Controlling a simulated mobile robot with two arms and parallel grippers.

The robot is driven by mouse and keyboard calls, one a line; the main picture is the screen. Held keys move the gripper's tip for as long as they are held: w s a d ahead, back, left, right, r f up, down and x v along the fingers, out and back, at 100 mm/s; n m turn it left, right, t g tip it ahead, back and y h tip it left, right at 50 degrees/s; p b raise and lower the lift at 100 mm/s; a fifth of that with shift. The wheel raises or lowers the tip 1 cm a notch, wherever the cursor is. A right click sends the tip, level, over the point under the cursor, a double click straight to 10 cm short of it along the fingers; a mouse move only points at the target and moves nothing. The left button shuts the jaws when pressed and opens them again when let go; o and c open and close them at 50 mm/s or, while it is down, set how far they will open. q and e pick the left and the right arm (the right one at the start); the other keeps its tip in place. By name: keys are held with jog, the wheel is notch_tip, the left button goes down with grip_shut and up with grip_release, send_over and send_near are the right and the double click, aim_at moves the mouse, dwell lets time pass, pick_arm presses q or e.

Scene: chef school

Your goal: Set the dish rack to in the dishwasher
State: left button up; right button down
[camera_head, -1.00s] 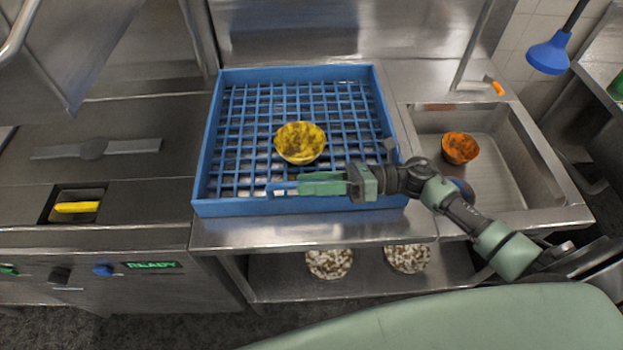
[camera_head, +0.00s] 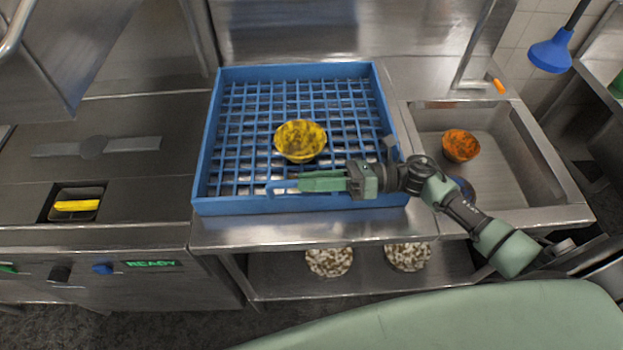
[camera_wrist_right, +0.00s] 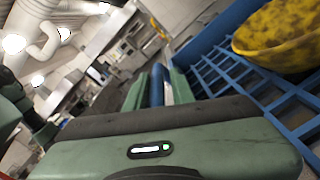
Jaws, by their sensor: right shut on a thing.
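The blue dish rack (camera_head: 212,150) rests on the steel counter, right of the dishwasher (camera_head: 120,150). A yellow bowl with dark stains (camera_head: 300,138) sits on its grid; the bowl also shows in the right wrist view (camera_wrist_right: 280,38). My right gripper (camera_head: 285,187) reaches in from the right along the rack's front side. It is shut on the rack's front wall; the blue wall shows between the fingers in the right wrist view (camera_wrist_right: 157,85). The dishwasher's hood (camera_head: 70,45) is raised at the upper left. My left gripper is not in view.
A sink (camera_head: 500,165) right of the rack holds an orange bowl (camera_head: 460,146). Two speckled bowls (camera_head: 329,262) stand on the shelf below.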

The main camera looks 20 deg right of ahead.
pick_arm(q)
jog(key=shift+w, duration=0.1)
pick_arm(e)
jog(key=shift+s+f, duration=0.1)
jog(key=shift+s, duration=0.05)
dwell(0.5)
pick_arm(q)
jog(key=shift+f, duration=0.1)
pick_arm(e)
jog(key=shift+a, duration=0.2)
